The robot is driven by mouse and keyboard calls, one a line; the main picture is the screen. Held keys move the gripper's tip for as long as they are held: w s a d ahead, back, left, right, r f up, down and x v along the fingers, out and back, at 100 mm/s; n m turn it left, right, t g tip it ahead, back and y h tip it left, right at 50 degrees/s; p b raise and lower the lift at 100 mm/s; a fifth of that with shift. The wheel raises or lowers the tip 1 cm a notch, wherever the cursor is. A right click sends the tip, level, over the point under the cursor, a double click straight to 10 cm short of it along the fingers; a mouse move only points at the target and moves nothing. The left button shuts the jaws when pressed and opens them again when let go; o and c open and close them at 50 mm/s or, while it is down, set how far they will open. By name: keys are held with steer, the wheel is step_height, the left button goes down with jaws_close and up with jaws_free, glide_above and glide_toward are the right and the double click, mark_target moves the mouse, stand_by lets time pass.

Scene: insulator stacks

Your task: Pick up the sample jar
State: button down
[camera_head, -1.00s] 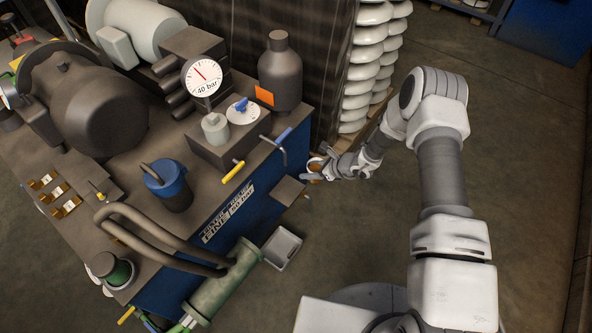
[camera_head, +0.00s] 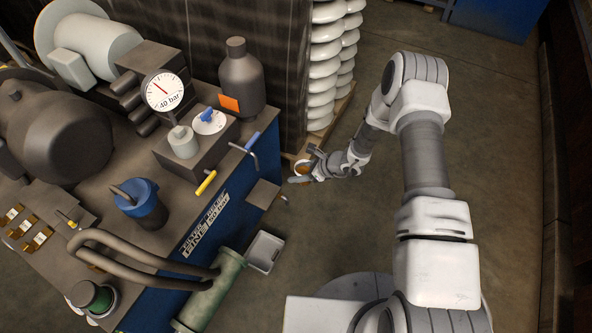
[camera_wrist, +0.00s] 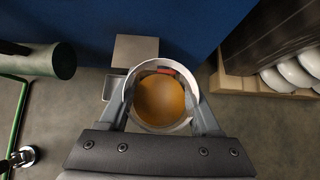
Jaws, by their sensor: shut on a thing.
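The sample jar (camera_wrist: 160,101) is round, with a pale rim and amber contents, and I look down into it in the wrist view. My gripper (camera_wrist: 160,104) is shut on it, one finger on each side. In the head view the jar (camera_head: 302,168) shows small and orange-brown at the end of my arm, and my gripper (camera_head: 303,170) partly hides it. The jar is beside the blue machine bench, near its right corner. The wrist view does not show whether anything is under the jar.
The blue bench (camera_head: 200,270) carries a gauge, a grey bottle (camera_head: 241,80) and handles. A small shelf (camera_head: 263,195) juts from its front, with a grey bin (camera_head: 264,252) below. White insulator stacks (camera_head: 325,75) stand on a pallet behind. The floor to the right is clear.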

steer(key=shift+s+d+r, duration=0.1)
steer(key=shift+s+d, duration=0.25)
steer(key=shift+d, duration=0.5)
steer(key=shift+s+d+r, duration=0.1)
steer(key=shift+s+d, duration=0.25)
steer(key=shift+d, duration=0.5)
steer(key=shift+s+d+r, duration=0.1)
steer(key=shift+s+d, duration=0.25)
steer(key=shift+d, duration=0.5)
